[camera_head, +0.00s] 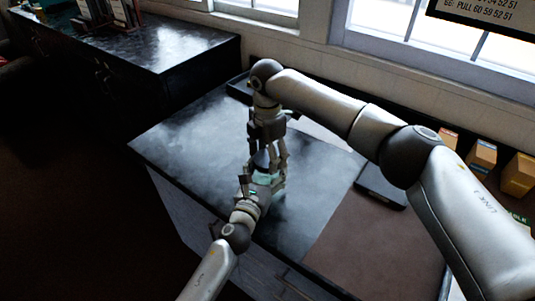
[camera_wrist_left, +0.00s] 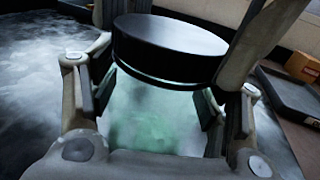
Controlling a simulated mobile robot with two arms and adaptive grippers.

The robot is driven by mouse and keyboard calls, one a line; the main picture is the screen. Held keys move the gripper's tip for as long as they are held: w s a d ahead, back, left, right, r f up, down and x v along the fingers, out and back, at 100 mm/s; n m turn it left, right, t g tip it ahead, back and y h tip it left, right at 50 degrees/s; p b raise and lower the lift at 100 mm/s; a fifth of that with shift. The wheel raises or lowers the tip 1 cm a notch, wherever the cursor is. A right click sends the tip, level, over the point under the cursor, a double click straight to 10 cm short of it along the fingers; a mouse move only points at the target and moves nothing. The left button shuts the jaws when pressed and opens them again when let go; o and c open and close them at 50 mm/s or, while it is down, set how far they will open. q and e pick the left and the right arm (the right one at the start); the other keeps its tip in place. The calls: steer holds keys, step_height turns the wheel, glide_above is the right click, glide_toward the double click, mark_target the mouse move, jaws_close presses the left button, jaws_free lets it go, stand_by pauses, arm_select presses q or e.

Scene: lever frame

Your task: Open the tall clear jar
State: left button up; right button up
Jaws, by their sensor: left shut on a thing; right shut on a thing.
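The tall clear jar (camera_wrist_left: 155,115) has a pale green tint and a black lid (camera_wrist_left: 170,38). It stands on the dark worktop (camera_head: 190,135). In the head view the jar (camera_head: 277,181) is mostly hidden by my grippers. My left gripper (camera_wrist_left: 160,108) is shut on the jar's body, a finger on each side, below the lid. It also shows in the head view (camera_head: 262,187). My right gripper (camera_head: 268,155) comes down from above and is shut on the lid. Its fingers flank the lid in the left wrist view. I cannot tell whether the lid has turned or lifted fully.
Several small boxes (camera_head: 482,155) stand by the window wall at the right. The worktop left of the jar is clear. Another dark counter (camera_head: 150,45) is at the back left.

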steer(key=n, duration=0.8)
steer(key=shift+n, duration=0.4)
steer(key=n, duration=0.3)
steer(key=shift+n, duration=0.3)
steer(key=n, duration=1.4)
steer(key=shift+r, duration=0.1)
steer(key=n, duration=0.8)
steer(key=shift+n, duration=0.3)
